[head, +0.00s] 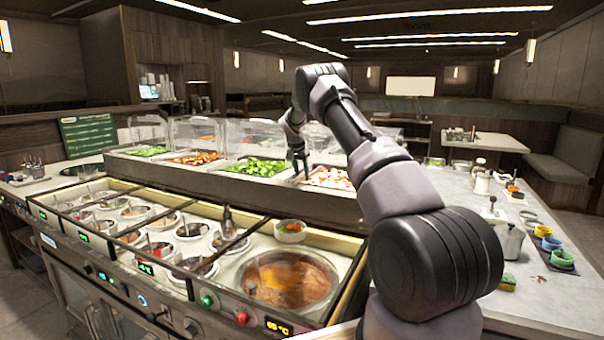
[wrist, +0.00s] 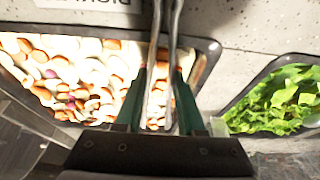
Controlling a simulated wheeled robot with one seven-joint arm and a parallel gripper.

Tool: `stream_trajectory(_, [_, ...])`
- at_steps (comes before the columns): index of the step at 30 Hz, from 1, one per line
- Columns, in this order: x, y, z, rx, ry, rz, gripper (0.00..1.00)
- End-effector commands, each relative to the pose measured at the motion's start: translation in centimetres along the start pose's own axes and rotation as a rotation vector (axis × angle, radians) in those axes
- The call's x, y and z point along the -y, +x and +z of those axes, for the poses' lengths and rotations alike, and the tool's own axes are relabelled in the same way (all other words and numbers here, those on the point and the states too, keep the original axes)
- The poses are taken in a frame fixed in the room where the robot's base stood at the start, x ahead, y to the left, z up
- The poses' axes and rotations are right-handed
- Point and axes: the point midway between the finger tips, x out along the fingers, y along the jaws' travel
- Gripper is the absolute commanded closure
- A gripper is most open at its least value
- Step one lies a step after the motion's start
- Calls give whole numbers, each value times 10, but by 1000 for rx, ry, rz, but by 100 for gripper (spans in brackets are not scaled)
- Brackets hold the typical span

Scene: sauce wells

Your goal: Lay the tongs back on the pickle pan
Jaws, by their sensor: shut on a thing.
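My gripper (wrist: 159,96) has green fingers closed on the metal tongs (wrist: 164,50), whose two arms run up the middle of the wrist view. The pickle pan (wrist: 208,50) has a dark rim and holds white, orange and purple pieces; the tongs cross over its right part in that view. A partly cut-off label (wrist: 90,4) lies beside it. In the head view my gripper (head: 299,168) is small and dark, at the left end of the pickle pan's contents (head: 330,177). I cannot tell whether the tongs touch the pan.
A pan of green leaves (wrist: 275,100) sits right of the pickle pan in the wrist view. Clear sneeze guards (head: 247,138) stand behind the food row. Sauce wells and a large red soup well (head: 288,280) lie in front.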

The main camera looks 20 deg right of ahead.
Motion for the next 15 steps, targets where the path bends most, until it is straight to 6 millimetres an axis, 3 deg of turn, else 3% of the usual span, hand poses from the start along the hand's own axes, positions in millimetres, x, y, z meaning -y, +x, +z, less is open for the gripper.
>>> stream_trajectory(2, [0, 0, 0, -1, 0, 0, 69])
stream_trajectory(3, [0, 0, 0, 0, 0, 0, 50])
stream_trajectory(5, [0, 0, 0, 0, 0, 0, 32])
stream_trajectory(15, [0, -2, -1, 0, 0, -1, 32])
